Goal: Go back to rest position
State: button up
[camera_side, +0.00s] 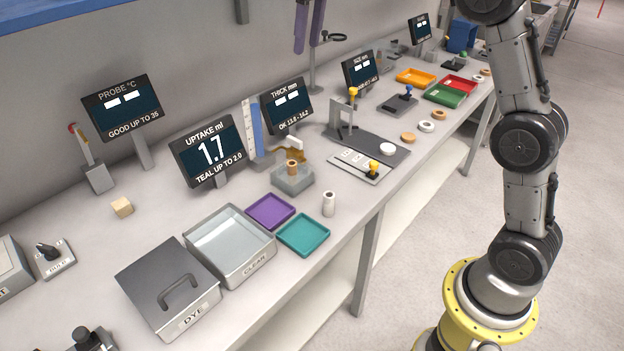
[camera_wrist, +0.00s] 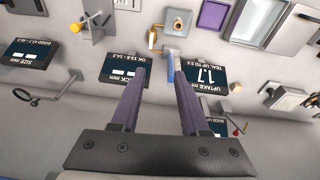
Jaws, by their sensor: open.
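My gripper (camera_side: 306,46) shows at the top of the side view as two purple fingers pointing down, high above the back of the bench. The rest of it is cut off by the frame edge. In the wrist view my gripper (camera_wrist: 160,76) has its two fingers apart, with nothing between them. It is open and empty. The bench top (camera_wrist: 70,85) lies below the fingers, clear of them. The thickness display (camera_wrist: 122,68) and the uptake display (camera_wrist: 213,74) appear beyond the fingertips in the wrist view.
A grey lidded dye box (camera_side: 168,283), a clear bath (camera_side: 262,268), a purple tray (camera_side: 270,208) and a teal tray (camera_side: 304,236) stand on the near bench. A thin stand with a ring (camera_side: 334,38) rises close to the fingers in the side view. Several displays line the back.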

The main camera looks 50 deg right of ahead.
jog(key=s+a+r+t, duration=0.1)
jog(key=s+a+r, duration=0.1)
jog(key=s, duration=0.8)
jog(key=s+a+r+t, duration=0.1)
jog(key=s+a, duration=0.1)
jog(key=s, duration=0.8)
jog(key=s+f+t, duration=0.1)
jog(key=s+f, duration=1.1)
jog(key=f, duration=0.3)
jog(key=shift+a+f+m, duration=0.2)
jog(key=shift+m, duration=0.1)
